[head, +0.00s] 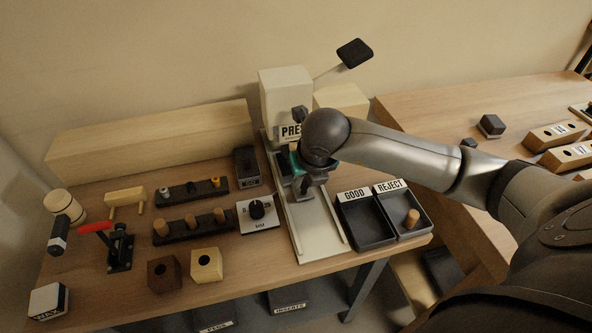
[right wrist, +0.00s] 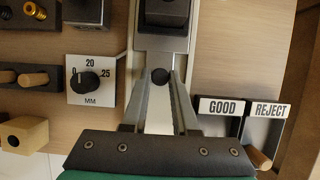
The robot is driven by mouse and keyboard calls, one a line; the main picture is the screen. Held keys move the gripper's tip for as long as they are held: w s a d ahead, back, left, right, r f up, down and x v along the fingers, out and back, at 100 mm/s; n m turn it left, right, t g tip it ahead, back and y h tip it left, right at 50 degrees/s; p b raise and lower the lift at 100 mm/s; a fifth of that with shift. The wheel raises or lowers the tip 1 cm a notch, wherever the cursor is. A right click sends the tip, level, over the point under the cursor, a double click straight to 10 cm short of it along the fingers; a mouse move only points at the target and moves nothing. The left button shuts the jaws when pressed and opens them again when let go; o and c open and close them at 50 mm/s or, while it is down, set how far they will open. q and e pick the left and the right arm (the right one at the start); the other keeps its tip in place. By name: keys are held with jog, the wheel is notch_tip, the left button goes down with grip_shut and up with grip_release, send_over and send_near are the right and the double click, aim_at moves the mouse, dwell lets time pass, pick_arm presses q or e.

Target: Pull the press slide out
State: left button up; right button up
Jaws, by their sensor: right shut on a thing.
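The press (head: 287,95) is a pale block with a partly hidden "PRE..." label and a raised lever with a black grip (head: 354,53). Its pale slide track (head: 318,232) runs forward along the bench to the front edge. My right gripper (head: 299,190) is over the track just in front of the press. In the right wrist view its two fingers (right wrist: 160,82) are shut on a small dark round knob (right wrist: 160,76), in front of a dark block (right wrist: 166,14) on the track. My arm hides part of the press front. My left gripper is not in view.
Right of the track stand the GOOD tray (head: 364,226) and the REJECT tray (head: 421,232), which holds a wooden peg (head: 412,218). A dial box (head: 259,214) stands close on the left. Peg racks and a red-handled clamp (head: 118,246) are further left.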

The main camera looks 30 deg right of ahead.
grip_shut()
jog(key=shift+s+a+r+g+p, duration=0.1)
jog(key=shift+s+g+p, duration=0.2)
jog(key=shift+s+p, duration=0.3)
jog(key=shift+s+a+g+p, duration=0.25)
jog(key=shift+s+g+p, duration=0.25)
jog(key=shift+s+p, duration=0.35)
jog(key=shift+s, duration=0.35)
jog(key=shift+a, duration=0.1)
jog(key=shift+s, duration=0.1)
